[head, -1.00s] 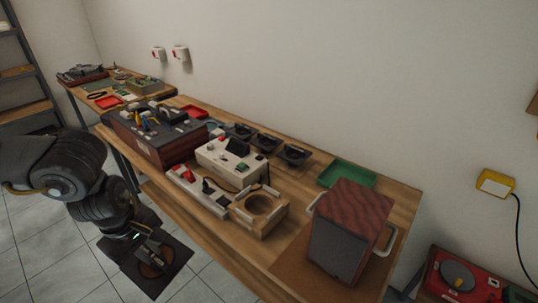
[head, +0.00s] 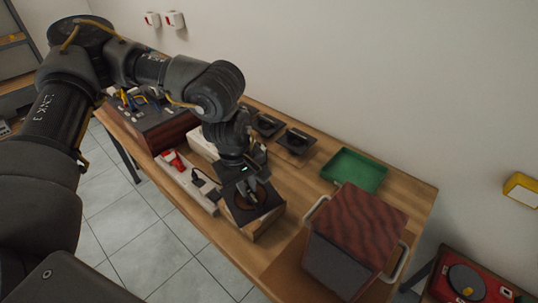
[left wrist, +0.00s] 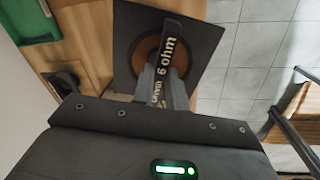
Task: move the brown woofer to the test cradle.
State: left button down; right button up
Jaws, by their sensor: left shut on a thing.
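The brown woofer (head: 266,205) has a square black frame, a brown cone and a dark bar marked "6 ohm". My left gripper (head: 248,190) is shut on this bar. The woofer also shows in the left wrist view (left wrist: 200,45), in front of the gripper fingers (left wrist: 161,88). The wooden test cradle (head: 268,230) is directly under the woofer in the head view, mostly hidden by it. I cannot tell whether the woofer touches the cradle or hangs just above it. My right gripper is not in view.
A wood-veneer speaker box (head: 358,225) with side handles stands to the right, a green tray (head: 355,170) behind it. Black drivers (head: 296,141) lie near the wall. A white strip with a red switch (head: 176,161) is left of the cradle.

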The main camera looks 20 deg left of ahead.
pick_arm(q)
jog(key=shift+w+r+n, duration=0.15)
jog(key=shift+w+n, duration=0.2)
jog(key=shift+n, duration=0.25)
jog(key=w+n, duration=0.2)
jog(key=n, duration=0.2)
jog(key=w+a+n+y+p, duration=0.1)
jog(key=n, duration=0.4)
jog(key=w+a+n+p, duration=0.1)
jog(key=w+n, duration=0.1)
jog(key=n, duration=0.2)
jog(key=shift+w+n+g, duration=0.3)
jog(key=shift+w+g, duration=0.05)
jog(key=shift+g, duration=0.05)
jog(key=n, duration=0.2)
jog(key=w+a+n, duration=0.1)
jog(key=n, duration=0.1)
jog(key=n+p, duration=0.1)
jog(key=n, duration=0.2)
jog(key=shift+w+a+f, duration=0.2)
jog(key=shift+w, duration=0.1)
jog(key=shift+f+b, duration=1.5)
jog(key=shift+b, duration=0.15)
